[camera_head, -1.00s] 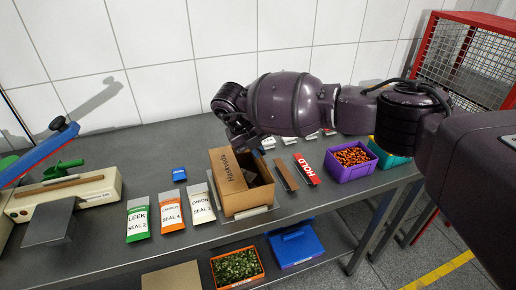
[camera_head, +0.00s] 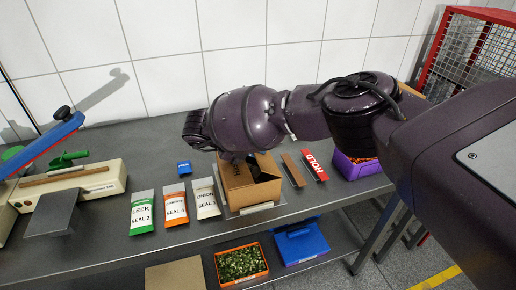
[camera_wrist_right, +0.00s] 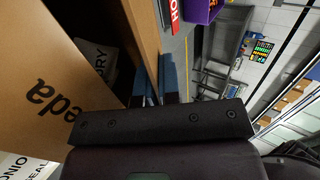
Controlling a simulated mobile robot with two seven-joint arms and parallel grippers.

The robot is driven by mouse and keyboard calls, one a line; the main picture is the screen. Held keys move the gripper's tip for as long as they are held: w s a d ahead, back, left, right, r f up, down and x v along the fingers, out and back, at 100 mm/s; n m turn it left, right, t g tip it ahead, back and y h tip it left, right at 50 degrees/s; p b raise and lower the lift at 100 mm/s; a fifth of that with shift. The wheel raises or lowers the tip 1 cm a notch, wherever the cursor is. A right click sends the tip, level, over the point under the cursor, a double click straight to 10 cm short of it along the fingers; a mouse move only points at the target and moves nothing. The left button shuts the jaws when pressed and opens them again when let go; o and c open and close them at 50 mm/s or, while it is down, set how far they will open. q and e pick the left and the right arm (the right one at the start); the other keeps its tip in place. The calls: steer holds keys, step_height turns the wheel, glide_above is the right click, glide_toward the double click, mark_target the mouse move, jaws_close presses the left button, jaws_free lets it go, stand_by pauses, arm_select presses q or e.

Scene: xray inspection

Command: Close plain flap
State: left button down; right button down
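An open brown cardboard box (camera_head: 252,192) stands on the grey bench. Its printed flap (camera_head: 236,172) is at the left; large letters show on it in the right wrist view (camera_wrist_right: 50,95). A plain brown panel (camera_wrist_right: 146,25) runs along the other side of the opening there; I cannot tell whether it is flap or wall. A pale packet (camera_wrist_right: 97,60) lies inside the box. My left gripper is out of view.
A brown strip (camera_head: 293,170) and red HOLD sign (camera_head: 315,165) lie to the right, before a purple bin (camera_head: 355,168). A sealing machine (camera_head: 70,190) occupies the left.

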stand_by(0.4)
steer(key=c, duration=1.3)
jaws_free()
steer(key=v, duration=1)
steer(key=shift+s+a+r+b, duration=0.15)
steer(key=shift+a+b, duration=0.15)
steer(key=shift+a, duration=0.05)
